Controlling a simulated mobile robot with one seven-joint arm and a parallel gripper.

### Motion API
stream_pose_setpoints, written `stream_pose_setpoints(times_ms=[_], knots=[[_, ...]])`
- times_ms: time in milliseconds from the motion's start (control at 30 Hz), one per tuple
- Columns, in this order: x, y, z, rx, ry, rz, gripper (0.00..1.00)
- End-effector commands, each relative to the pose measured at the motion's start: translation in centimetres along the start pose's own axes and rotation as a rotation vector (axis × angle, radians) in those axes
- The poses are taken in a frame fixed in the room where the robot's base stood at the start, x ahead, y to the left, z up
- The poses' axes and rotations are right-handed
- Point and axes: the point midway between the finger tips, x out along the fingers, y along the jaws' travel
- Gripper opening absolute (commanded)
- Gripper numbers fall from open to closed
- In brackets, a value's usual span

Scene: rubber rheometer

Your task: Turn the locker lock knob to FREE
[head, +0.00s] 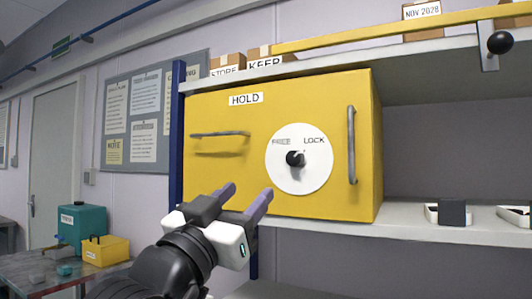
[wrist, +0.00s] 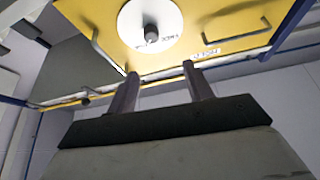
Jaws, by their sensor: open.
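The yellow locker (head: 225,170) stands on a shelf and carries a HOLD label. On its front is a white round dial (head: 285,178) with a black lock knob (head: 294,158) at its centre. FREE is printed at the dial's upper left and LOCK at its upper right. The knob's short pointer seems to lean up and right, toward LOCK. My gripper (head: 248,195) is open and empty, below and left of the dial, apart from the knob. In the wrist view the knob (wrist: 151,33) shows beyond the two spread fingers (wrist: 160,85).
A vertical grey handle (head: 351,145) stands right of the dial, and a horizontal handle (head: 220,134) is at the upper left. A yellow bar (head: 390,31) with a black ball (head: 500,43) runs along the upper shelf. A dark block (head: 455,212) sits on the lower shelf.

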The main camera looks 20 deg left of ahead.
Motion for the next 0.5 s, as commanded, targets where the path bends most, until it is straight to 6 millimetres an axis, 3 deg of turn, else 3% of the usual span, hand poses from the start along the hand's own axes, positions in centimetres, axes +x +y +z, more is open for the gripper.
stream_pose_setpoints(times_ms=[267, 500], knots=[[2.0, 1.3, 0.2, 0.009, -0.076, 0.052, 0.51], [6.8, 1.5, 0.4, 0.008, -0.075, 0.05, 0.51]])
